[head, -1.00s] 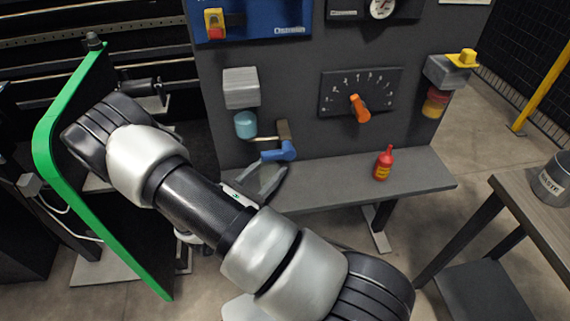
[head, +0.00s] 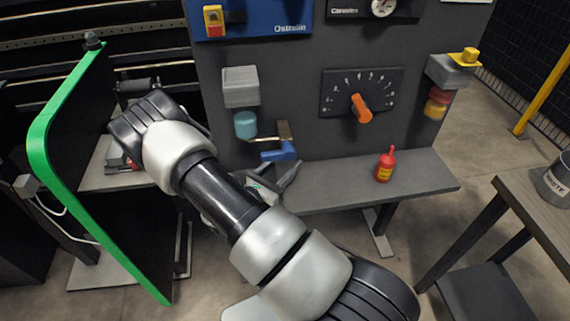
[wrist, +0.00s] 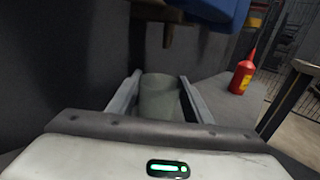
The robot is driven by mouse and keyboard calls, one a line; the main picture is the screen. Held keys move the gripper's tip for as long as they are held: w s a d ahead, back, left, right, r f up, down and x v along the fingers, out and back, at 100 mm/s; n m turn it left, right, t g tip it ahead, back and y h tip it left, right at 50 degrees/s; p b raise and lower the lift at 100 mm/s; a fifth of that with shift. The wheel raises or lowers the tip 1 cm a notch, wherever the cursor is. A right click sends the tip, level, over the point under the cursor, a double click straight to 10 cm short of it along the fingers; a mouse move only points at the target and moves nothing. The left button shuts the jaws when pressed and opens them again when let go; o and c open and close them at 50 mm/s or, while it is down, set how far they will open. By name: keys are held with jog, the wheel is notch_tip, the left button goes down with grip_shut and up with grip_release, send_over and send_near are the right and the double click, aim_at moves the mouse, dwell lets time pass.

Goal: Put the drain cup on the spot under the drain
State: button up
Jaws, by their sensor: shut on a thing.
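The drain cup (wrist: 160,97) is a grey-green, open-topped cup. It stands upright between the two fingers of my gripper (wrist: 158,100) in the wrist view, and the gripper is shut on it. In the head view my gripper (head: 278,180) is partly hidden by my arm, near the left end of the bench, and the cup cannot be made out. The drain is a brass tap with a blue handle (head: 278,153) on the dark panel. In the wrist view its spout (wrist: 168,36) points down above and just beyond the cup. The spot under the drain is hidden.
A red bottle (head: 385,165) stands on the grey bench (head: 425,178), right of my gripper. An orange-pointer dial (head: 362,105) is on the panel. A green-edged door (head: 100,245) stands open at left. A table with a metal bucket (head: 557,180) is at right.

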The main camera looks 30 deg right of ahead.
jog(key=shift+f, duration=0.3)
jog(key=o, duration=0.8)
jog(key=shift+r, duration=0.1)
jog(key=shift+o, duration=0.2)
jog(key=shift+r, duration=0.35)
jog(key=p+v, duration=0.1)
jog(key=v, duration=1.1)
jog(key=shift+f, duration=0.1)
